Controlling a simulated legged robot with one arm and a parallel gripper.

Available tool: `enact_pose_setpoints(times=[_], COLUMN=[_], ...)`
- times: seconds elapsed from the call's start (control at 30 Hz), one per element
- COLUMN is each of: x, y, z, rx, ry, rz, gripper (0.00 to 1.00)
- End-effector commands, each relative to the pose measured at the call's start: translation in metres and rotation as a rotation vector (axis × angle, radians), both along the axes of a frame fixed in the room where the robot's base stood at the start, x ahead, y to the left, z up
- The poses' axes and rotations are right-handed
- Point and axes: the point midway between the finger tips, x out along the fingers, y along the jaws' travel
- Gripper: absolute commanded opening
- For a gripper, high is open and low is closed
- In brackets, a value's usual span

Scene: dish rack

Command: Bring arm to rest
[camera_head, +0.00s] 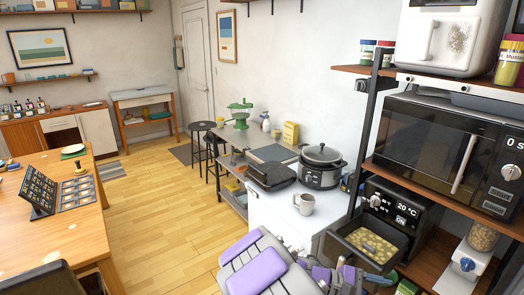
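My grey and purple arm reaches in from the bottom edge. What looks like my gripper (352,277) is at the bottom, just in front of an open drawer (345,240) of a black appliance (404,212). The drawer holds a yellowish food in pieces. The fingers are small and partly cut off by the frame edge. I cannot tell whether they are open or shut, or whether they touch the drawer.
A white cabinet at centre carries a grey mug (304,203), a black slow cooker (321,167) and a black grill (270,175). A microwave (448,150) sits on the shelf at right. Open wooden floor (165,215) lies left of my arm.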

Motion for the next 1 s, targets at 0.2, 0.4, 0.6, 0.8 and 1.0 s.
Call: enact_pose_setpoints(times=[0.2,0.4,0.6,0.8,1.0], x=[-0.066,-0.120,-0.167,-0.204,-0.233], y=[-0.013,-0.001,0.024,0.061,0.104], z=[0.025,0.033,0.034,0.035,0.038], rx=[0.164,0.332,0.516,0.714,0.913], ry=[-0.162,-0.297,-0.421,-0.530,-0.619], rz=[-0.212,-0.383,-0.530,-0.649,-0.740], gripper=[0.60,0.60,0.60,0.60,0.60])
